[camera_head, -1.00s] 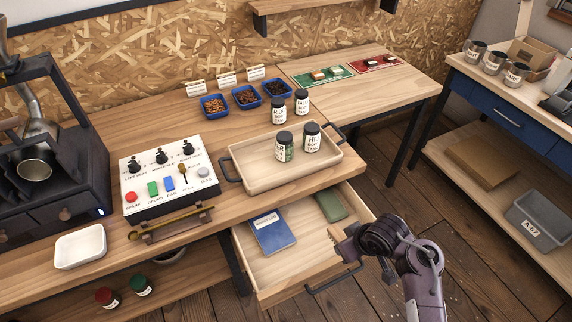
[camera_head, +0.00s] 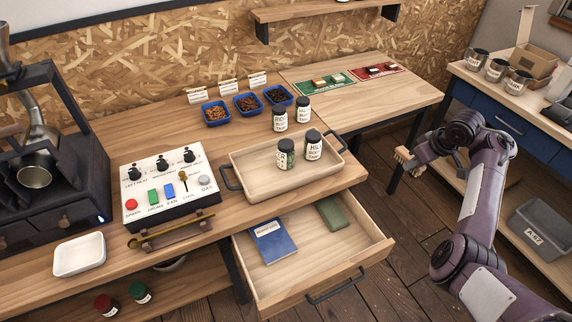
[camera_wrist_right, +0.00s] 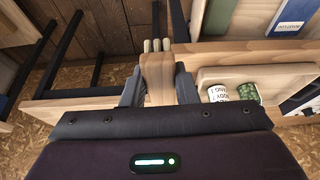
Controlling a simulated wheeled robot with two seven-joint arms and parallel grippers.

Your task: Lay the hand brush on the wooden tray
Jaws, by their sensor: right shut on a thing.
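The hand brush (camera_head: 402,158) is a small wooden brush with pale bristles. My right gripper (camera_head: 416,155) is shut on it and holds it in the air, right of the tray and beyond the table's front edge. In the right wrist view the brush's wooden body (camera_wrist_right: 158,82) stands between the fingers (camera_wrist_right: 158,92), bristle tufts at its far end. The wooden tray (camera_head: 262,183) is on the workbench, with dark handles at both ends. Two dark-lidded jars (camera_head: 286,156) (camera_head: 313,146) stand in its middle and back right; its left part is bare. My left gripper is not in view.
Below the tray an open drawer (camera_head: 285,287) holds a blue book (camera_head: 272,241) and a green book (camera_head: 331,213). Two more jars (camera_head: 280,119) (camera_head: 303,109) stand behind the tray. The control box (camera_head: 145,212) is at its left.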

